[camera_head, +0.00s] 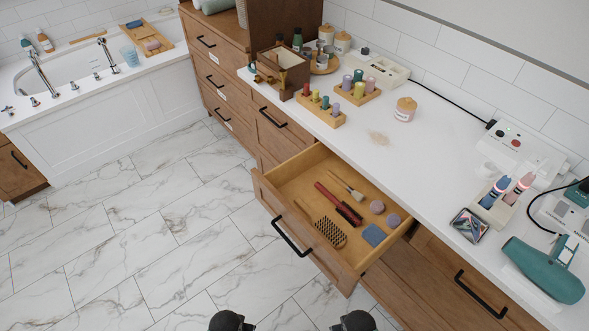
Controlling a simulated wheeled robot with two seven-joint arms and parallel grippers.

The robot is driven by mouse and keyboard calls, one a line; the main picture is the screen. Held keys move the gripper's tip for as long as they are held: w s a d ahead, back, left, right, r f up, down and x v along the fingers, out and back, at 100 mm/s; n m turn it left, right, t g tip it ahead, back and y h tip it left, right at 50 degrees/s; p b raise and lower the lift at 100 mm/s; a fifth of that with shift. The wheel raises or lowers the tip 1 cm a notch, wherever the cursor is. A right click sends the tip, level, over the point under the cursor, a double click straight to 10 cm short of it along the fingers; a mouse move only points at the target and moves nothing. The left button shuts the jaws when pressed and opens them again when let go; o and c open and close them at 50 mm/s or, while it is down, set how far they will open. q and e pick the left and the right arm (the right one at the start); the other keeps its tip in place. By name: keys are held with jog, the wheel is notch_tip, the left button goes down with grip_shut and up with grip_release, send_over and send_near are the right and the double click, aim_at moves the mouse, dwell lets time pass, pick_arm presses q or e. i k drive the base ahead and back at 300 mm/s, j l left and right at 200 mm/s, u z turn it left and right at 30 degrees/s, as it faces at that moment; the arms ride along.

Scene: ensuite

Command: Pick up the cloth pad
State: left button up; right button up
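A flat blue-grey cloth pad (374,235) lies in the open wooden drawer (290,167), near the drawer's right inner corner. Two small round pads, one pinkish (377,206) and one mauve (393,220), lie beside it. The dark tops of my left gripper (232,321) and my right gripper (353,321) show at the bottom edge, well short of the pad and apart from it. Their fingers are hidden or cut off, so I cannot see whether they are open.
A hairbrush (330,232), a red-handled tool (339,204) and a thin brush (345,185) share the drawer. The marble floor (140,240) is clear.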

aim_at(374, 236)
jog(key=k+l+z, duration=0.1)
jog(key=z, duration=0.65)
